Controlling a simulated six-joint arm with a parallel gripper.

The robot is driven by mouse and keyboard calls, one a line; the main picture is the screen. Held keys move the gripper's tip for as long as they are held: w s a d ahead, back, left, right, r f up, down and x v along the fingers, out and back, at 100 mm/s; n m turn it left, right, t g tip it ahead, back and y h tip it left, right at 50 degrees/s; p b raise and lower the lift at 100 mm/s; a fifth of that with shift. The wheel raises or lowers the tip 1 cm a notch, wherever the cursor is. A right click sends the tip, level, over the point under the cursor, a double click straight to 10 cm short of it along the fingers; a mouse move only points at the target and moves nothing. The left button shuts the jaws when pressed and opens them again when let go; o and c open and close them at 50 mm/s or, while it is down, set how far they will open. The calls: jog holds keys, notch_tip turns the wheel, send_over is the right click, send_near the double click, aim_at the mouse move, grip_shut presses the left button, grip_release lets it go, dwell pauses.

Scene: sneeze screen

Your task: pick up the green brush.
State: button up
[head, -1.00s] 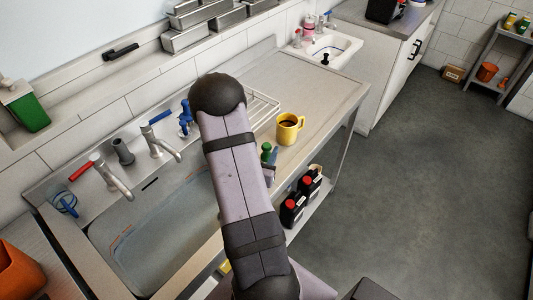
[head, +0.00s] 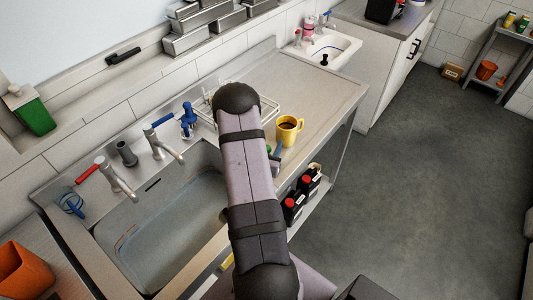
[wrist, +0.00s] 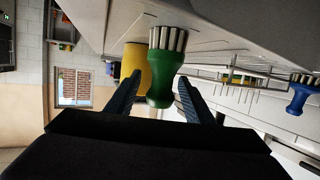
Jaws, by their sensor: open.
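The green brush (wrist: 162,88) shows in the wrist view with its pale bristles toward the top of the picture and its rounded green handle toward my gripper. My gripper (wrist: 158,80) is open, with one finger on each side of the brush's handle. I cannot tell whether either finger touches it. In the head view, my arm hides most of the brush, and only a bit of green (head: 268,149) shows beside the arm, near the yellow mug.
A blue brush (head: 188,119) stands by the taps. The sink (head: 165,210) lies left of my arm. The counter beyond the mug is clear.

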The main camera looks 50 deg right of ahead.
jog(key=shift+w+d+f, duration=0.15)
jog(key=shift+d, duration=0.2)
jog(key=c, duration=1.1)
jog(key=shift+c, duration=0.2)
notch_tip(320, 180, up, 10)
jog(key=b, duration=0.2)
